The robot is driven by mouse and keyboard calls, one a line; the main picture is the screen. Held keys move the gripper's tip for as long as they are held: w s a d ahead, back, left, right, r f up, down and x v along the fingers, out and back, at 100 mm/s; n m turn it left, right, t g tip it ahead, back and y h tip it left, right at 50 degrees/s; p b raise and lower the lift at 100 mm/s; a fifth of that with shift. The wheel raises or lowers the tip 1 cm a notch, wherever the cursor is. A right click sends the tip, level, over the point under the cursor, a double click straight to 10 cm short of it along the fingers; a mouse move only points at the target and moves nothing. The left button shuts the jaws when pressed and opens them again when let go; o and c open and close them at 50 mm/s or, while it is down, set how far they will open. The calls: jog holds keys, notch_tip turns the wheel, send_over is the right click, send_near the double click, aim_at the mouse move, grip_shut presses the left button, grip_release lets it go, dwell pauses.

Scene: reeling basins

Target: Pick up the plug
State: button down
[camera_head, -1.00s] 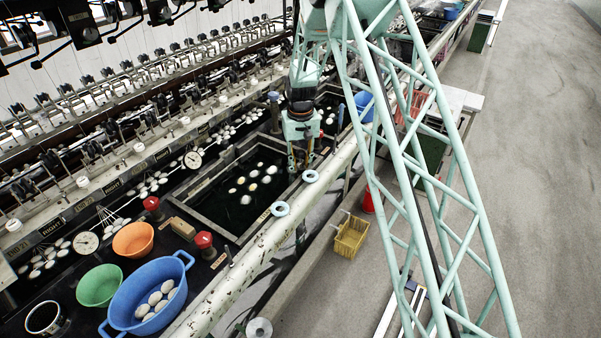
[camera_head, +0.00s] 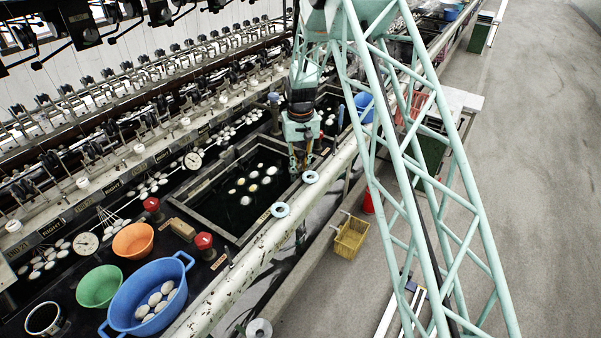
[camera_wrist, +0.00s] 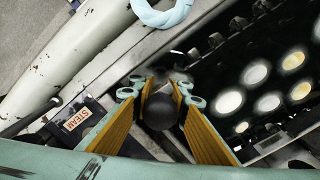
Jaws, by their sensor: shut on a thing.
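My gripper (camera_head: 301,165) points down at the near right corner of the dark water basin. In the wrist view my gripper (camera_wrist: 160,98) has its yellow-padded fingers on either side of a dark round knob (camera_wrist: 159,112), which appears to be the plug's top. The fingers are shut on it. The lower part of the plug is hidden, and in the head view the gripper covers it. I cannot tell whether it is lifted.
The basin (camera_head: 213,228) holds floating white and yellowish cocoons (camera_head: 253,188). Pale blue rings (camera_head: 280,210) lie on the front rail. A blue tub (camera_head: 125,308), a green bowl (camera_head: 99,287) and an orange bowl (camera_head: 133,241) stand at lower left. A STEAM label (camera_wrist: 75,118) lies beside the gripper.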

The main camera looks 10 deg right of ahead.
aim_at(301, 151)
jog(key=shift+r, duration=0.1)
jog(key=shift+r+p, duration=0.7)
jog(key=shift+r, duration=4.2)
jog(key=shift+r, duration=0.1)
